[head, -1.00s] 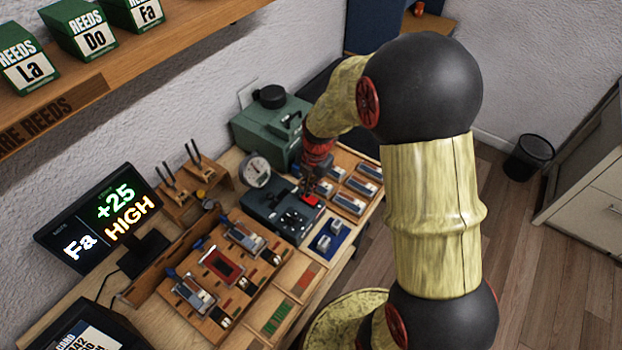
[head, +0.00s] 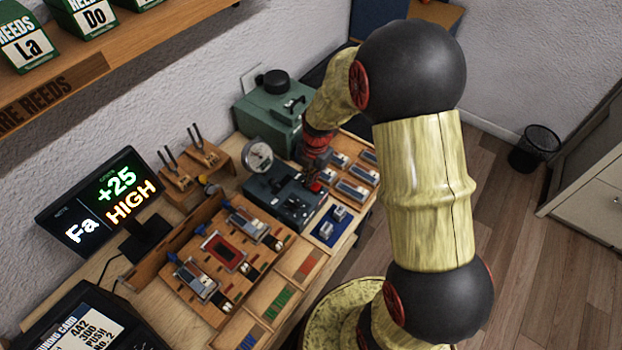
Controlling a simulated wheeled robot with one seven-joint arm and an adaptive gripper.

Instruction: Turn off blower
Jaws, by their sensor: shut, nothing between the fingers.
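The likely blower is a dark blue-grey box (head: 272,186) with a round white gauge (head: 258,154) at its back left. It stands on the workbench, and small controls show on its top. My gripper (head: 314,187) is shut and empty at the right side of this box, with red near its tips. I cannot tell whether it touches the box or a switch.
A monitor (head: 97,203) reads "Fa +25 HIGH". A wooden jig (head: 217,262) with reed parts lies in front of the box. A blue tray (head: 331,226) and wooden compartments (head: 357,181) lie close on the right. A shelf (head: 150,45) overhangs at upper left.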

